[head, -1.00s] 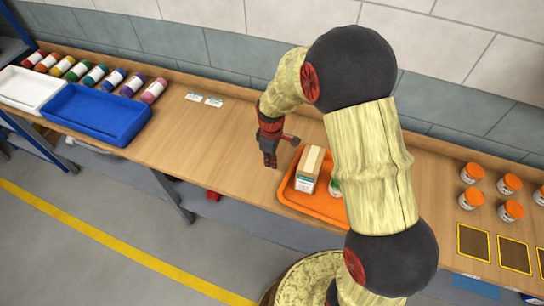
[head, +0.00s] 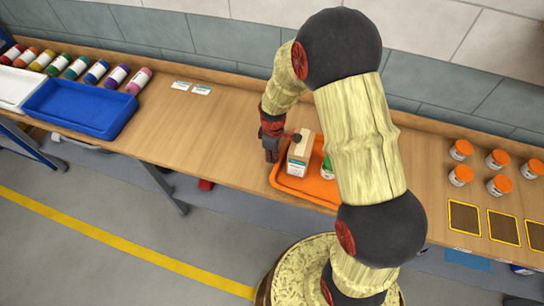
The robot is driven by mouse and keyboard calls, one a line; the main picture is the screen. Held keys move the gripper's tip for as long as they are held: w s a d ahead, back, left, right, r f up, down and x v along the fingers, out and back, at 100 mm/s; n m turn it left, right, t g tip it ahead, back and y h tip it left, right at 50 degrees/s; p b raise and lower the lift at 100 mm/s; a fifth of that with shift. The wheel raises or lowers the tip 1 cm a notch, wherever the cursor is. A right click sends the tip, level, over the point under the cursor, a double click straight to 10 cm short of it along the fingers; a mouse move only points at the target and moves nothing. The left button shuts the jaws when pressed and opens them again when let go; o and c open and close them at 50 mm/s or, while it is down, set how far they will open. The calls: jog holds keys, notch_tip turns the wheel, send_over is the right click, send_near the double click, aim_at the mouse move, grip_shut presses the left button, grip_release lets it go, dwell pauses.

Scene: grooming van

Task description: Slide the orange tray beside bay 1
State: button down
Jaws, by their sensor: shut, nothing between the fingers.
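The orange tray (head: 312,188) lies on the wooden bench near its front edge. It carries a tan and white box (head: 299,158) and a green-labelled item (head: 327,168), partly hidden by my arm. My gripper (head: 271,157) is shut and empty, fingers pointing down at the tray's left side. I cannot tell whether it touches the tray. Dark yellow-edged squares, the nearest one (head: 464,217), lie on the bench to the right. I cannot read which is bay 1. My arm hides the tray's right end.
Several orange-lidded jars (head: 461,150) stand behind the squares. A blue tray (head: 82,110), a white tray (head: 16,88) and a row of coloured bottles (head: 97,71) are at the left. Two small cards (head: 201,90) lie at the back. The bench between blue and orange trays is clear.

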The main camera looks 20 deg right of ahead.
aim_at(324, 167)
jog(key=s+d, duration=0.4)
jog(key=d, duration=0.2)
jog(key=s+d+p, duration=0.1)
jog(key=s+d, duration=0.4)
jog(key=d, duration=0.1)
jog(key=s+d, duration=0.4)
jog(key=d, duration=0.2)
jog(key=shift+s+d+p, duration=0.15)
jog(key=shift+d+p, duration=0.2)
jog(key=w+a, duration=0.2)
jog(key=a, duration=0.1)
jog(key=shift+w+a, duration=0.3)
notch_tip(324, 167, up, 10)
jog(key=shift+s+d+r+p, duration=0.1)
jog(key=shift+p, duration=0.45)
